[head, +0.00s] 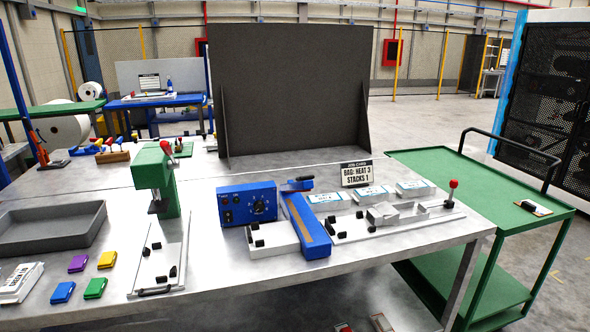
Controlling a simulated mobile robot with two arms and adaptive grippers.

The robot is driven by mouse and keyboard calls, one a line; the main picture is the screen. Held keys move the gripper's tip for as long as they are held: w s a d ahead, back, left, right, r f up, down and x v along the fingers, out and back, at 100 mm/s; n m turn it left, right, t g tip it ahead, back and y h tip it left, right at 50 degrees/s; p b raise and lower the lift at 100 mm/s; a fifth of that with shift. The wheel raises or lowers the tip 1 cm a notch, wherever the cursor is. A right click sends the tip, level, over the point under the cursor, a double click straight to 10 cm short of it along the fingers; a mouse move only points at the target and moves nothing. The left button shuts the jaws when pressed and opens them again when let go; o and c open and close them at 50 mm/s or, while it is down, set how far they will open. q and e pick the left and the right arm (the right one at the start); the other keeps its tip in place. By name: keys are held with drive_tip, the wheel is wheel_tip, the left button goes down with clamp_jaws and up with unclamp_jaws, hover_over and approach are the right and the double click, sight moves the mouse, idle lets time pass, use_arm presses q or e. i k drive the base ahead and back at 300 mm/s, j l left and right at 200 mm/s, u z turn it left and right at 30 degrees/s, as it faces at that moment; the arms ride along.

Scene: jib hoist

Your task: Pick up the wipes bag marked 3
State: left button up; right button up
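Three flat white packs with blue edging lie in a row behind the white fixture on the bench: a left pack (326,198), a middle pack (364,193) and a right pack (415,188). They look like wipes bags, but their marks are too small to read, so I cannot tell which is marked 3. A greyish-white block-like piece (382,214) sits on the fixture in front of them. A job card (357,174) behind the packs reads "BAG: HEAT 3 STACKS 1". Neither of my grippers shows in the head view.
A blue control box (248,205) and blue sealer arm (306,228) stand left of the packs. A red-knobbed lever (451,194) rises at the fixture's right end. A dark panel (290,90) stands behind. A green press (155,180), grey tray (50,230) and green cart (480,180) flank them.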

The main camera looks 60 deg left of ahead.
sight(377, 194)
drive_tip(key=j+u, duration=0.1)
drive_tip(key=u, duration=1.3)
drive_tip(key=i+l, duration=0.2)
drive_tip(key=i, duration=0.25)
drive_tip(key=i+l, duration=0.2)
drive_tip(key=i, duration=0.25)
drive_tip(key=i+l, duration=0.2)
drive_tip(key=i, duration=0.2)
